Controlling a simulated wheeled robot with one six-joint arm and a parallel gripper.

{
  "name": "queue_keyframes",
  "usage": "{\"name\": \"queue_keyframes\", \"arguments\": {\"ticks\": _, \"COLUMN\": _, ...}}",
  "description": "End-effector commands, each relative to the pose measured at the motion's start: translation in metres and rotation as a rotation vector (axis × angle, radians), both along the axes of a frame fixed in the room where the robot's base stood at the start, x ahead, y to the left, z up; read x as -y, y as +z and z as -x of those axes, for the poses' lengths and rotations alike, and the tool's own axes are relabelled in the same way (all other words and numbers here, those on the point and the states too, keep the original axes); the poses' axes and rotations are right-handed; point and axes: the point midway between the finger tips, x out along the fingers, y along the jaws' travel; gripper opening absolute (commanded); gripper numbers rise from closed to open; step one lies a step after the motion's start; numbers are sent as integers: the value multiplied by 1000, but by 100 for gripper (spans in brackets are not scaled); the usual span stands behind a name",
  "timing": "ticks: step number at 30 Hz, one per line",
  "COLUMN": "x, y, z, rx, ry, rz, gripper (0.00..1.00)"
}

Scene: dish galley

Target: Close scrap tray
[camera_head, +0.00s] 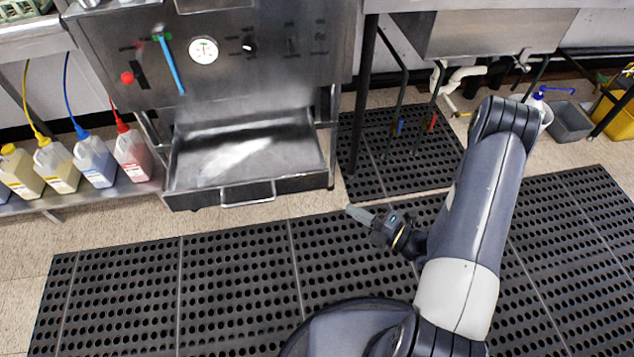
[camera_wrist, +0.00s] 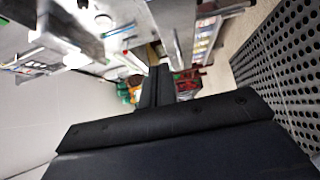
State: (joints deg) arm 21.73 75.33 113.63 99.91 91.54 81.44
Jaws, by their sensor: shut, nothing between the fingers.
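The scrap tray (camera_head: 247,160) is a grey metal drawer under the dish machine, pulled out toward me with its bare inside showing. Its bar handle (camera_head: 248,194) is on the dark front face. My gripper (camera_head: 352,209) is shut and empty, to the right of the tray's front and apart from it, above the floor mat. In the wrist view my gripper (camera_wrist: 160,72) shows as dark shut fingers pointing away. I cannot make out the tray clearly in the wrist view.
The dish machine (camera_head: 285,50) has a gauge and a blue-handled lever. Several jugs with coloured hoses, such as the red one (camera_head: 131,150), stand on a low shelf left of the tray. Black perforated mats (camera_head: 235,260) cover the floor. A sink (camera_head: 490,35) on legs stands to the right.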

Motion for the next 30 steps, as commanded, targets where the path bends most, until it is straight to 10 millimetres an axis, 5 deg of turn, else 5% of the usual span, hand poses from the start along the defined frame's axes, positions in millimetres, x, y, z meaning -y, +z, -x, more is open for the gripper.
{"name": "queue_keyframes", "arguments": {"ticks": 22, "x": -87, "y": 0, "z": -51, "rx": 7, "ry": 10, "rz": 2, "gripper": 0}}
{"name": "queue_keyframes", "arguments": {"ticks": 30, "x": -93, "y": 0, "z": -84, "rx": 6, "ry": 6, "rz": 2, "gripper": 0}}
